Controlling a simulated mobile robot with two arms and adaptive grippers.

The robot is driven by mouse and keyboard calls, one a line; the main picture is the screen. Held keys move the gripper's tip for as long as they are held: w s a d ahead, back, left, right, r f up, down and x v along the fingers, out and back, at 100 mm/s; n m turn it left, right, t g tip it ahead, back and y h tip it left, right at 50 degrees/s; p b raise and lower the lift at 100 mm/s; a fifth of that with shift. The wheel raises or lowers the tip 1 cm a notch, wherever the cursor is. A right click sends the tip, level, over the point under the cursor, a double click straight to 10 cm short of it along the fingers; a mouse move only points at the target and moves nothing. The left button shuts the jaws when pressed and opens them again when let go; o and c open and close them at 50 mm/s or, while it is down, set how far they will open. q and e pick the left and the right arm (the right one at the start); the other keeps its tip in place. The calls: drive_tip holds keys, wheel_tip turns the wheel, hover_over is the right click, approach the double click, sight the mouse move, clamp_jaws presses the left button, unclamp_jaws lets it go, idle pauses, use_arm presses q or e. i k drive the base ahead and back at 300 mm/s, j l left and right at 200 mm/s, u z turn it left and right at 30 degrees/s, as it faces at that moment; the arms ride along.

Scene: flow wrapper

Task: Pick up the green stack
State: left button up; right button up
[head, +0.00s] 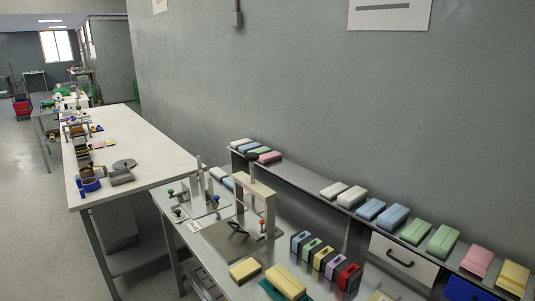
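Two light green stacks, one on the left (416,231) and one on the right (443,241), lie side by side on the raised grey shelf (310,180) along the wall, at the right of the head view. They sit between blue stacks and a pink stack. A smaller green piece (259,150) lies at the shelf's far left end, between a blue and a pink piece. Which green stack is meant, I cannot tell. Neither of my grippers shows in the head view.
Blue stacks (371,209), a pink stack (478,262) and a yellow stack (513,277) share the shelf. Below stand a drawer (403,261), a row of coloured holders (324,259) and a press frame (271,208). A white table (130,147) stands left.

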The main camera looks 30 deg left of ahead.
sight(265, 149)
drive_tip(key=j+z, duration=0.15)
drive_tip(key=j, duration=0.3)
drive_tip(key=j+z, duration=0.15)
drive_tip(key=j, duration=0.3)
drive_tip(key=j+z, duration=0.15)
drive_tip(key=j, duration=0.3)
drive_tip(key=k+j+z, duration=0.15)
drive_tip(key=j, duration=0.3)
drive_tip(key=j+z, duration=0.15)
drive_tip(key=j, duration=0.3)
drive_tip(key=k+j+z, duration=0.2)
drive_tip(key=j, duration=0.25)
drive_tip(key=j+z, duration=0.15)
drive_tip(key=j, duration=0.25)
drive_tip(key=k+j+z, duration=0.15)
drive_tip(key=j, duration=0.25)
drive_tip(key=k, duration=0.05)
